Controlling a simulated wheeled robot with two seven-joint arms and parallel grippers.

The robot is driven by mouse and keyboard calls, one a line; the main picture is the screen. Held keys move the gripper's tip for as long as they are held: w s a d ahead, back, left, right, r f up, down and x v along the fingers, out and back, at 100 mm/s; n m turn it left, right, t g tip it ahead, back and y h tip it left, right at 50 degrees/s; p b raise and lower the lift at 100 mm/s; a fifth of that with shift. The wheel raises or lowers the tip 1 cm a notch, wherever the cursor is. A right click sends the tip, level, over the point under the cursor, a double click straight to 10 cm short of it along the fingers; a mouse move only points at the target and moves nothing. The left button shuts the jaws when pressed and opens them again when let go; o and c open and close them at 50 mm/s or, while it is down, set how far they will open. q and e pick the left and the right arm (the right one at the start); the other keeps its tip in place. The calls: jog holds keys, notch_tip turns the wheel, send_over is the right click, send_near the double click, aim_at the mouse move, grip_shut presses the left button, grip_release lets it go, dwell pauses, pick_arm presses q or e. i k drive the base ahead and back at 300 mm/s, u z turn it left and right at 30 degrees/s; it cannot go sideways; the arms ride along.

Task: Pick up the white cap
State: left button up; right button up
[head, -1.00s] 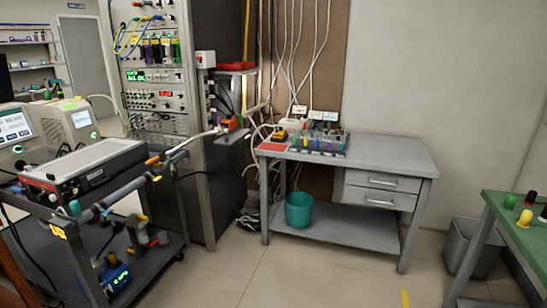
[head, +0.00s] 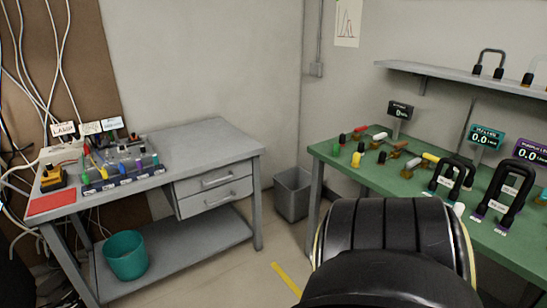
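A small white piece (head: 380,136) lies near the back of the green table (head: 330,158) in the head view, among several small coloured pieces. It may be the white cap, but it is too small to tell. Another small white piece (head: 459,209) shows farther right, just behind my dark arm link and partly hidden by it. Neither of my grippers is in view.
Black padlock shapes (head: 452,178) and small displays (head: 487,138) stand on the green table. A shelf (head: 450,78) hangs above it. A grey desk (head: 215,140) with electronics is at left, with a teal bin (head: 126,255) below. A grey bin (head: 293,194) stands between them.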

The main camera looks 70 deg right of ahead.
aim_at(459, 207)
jog(key=z, duration=3.05)
jog(key=i, duration=1.65)
